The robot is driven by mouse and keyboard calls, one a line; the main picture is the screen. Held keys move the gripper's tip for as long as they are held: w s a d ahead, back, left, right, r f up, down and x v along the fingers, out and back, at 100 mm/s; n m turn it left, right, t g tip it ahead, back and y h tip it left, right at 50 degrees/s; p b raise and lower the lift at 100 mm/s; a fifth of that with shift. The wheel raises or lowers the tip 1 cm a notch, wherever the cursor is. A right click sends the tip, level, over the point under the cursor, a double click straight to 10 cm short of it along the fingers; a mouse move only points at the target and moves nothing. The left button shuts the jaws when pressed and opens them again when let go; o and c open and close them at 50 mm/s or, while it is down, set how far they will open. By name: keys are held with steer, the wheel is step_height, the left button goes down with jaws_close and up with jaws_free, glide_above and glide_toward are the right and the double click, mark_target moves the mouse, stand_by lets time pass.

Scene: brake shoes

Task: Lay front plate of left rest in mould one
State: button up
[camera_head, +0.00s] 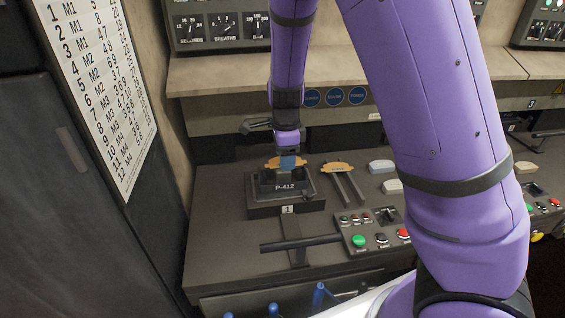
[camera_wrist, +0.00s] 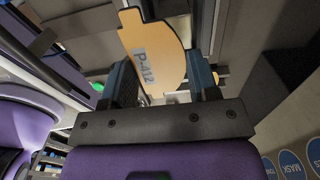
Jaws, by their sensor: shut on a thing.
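My gripper (camera_head: 287,166) is shut on an orange-yellow plate (camera_wrist: 150,42) marked P-412, held between its two blue-tipped fingers in the wrist view. In the head view the held plate (camera_head: 272,163) shows partly behind the fingers. It is over mould one (camera_head: 284,197), a dark block marked P-412 with a number 1 tag on its front. I cannot tell whether the plate touches the mould. A rest (camera_head: 347,188) with two rails stands just right of the mould. Another orange plate (camera_head: 337,168) lies across its rails.
A control panel (camera_head: 377,234) with green, black and red buttons is to the right of the mould. A dark lever (camera_head: 290,243) sticks out in front. Pale blocks (camera_head: 381,167) lie farther right. A numbered list (camera_head: 100,85) hangs at left.

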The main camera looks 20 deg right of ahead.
steer(key=shift+w+f, duration=0.15)
steer(key=shift+w, duration=0.85)
steer(key=shift+f, duration=1.65)
steer(key=shift+f, duration=0.15)
steer(key=o, duration=1)
